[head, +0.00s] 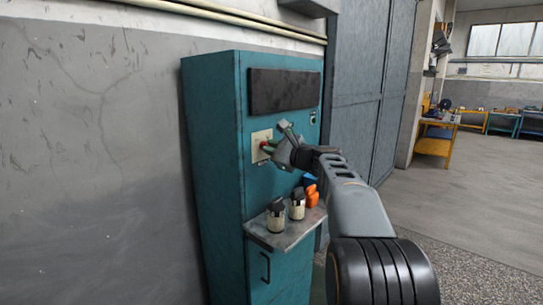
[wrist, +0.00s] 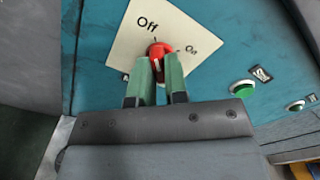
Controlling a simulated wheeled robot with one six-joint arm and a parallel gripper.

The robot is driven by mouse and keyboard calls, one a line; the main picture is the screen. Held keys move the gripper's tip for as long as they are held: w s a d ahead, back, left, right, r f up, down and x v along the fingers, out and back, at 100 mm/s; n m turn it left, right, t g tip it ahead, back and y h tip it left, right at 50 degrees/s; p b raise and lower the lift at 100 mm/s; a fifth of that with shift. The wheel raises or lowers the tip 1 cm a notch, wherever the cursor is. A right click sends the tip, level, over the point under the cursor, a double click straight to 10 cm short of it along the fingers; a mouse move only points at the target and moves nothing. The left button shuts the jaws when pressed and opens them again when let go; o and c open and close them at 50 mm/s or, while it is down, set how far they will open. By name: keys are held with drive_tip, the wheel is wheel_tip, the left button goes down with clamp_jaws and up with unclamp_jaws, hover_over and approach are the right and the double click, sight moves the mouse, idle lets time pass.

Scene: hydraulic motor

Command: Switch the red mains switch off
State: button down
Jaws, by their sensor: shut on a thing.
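The red mains switch (wrist: 159,49) is a round red knob on a cream plate (wrist: 128,45) marked "Off" at the top and "On" to the right. The knob also shows small in the head view (head: 264,145), on the front of the teal cabinet (head: 216,150). My gripper (wrist: 158,68) is shut on the knob, with one green fingertip on each side of it. In the head view my gripper (head: 273,148) reaches the plate from the right. The fingers hide the lower part of the knob, and I cannot tell clearly which mark it points at.
Below my gripper, a shelf (head: 290,237) holds two jars (head: 276,216) and an orange item (head: 312,196). Open floor lies to the right.

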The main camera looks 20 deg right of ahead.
drive_tip(key=shift+n, duration=0.4)
drive_tip(key=c, duration=1.1)
unclamp_jaws()
drive_tip(key=shift+c, duration=0.2)
drive_tip(key=shift+s, duration=0.1)
drive_tip(key=b+v, duration=0.1)
drive_tip(key=v, duration=1.2)
drive_tip(key=shift+s, duration=0.3)
drive_tip(key=shift+d, duration=0.1)
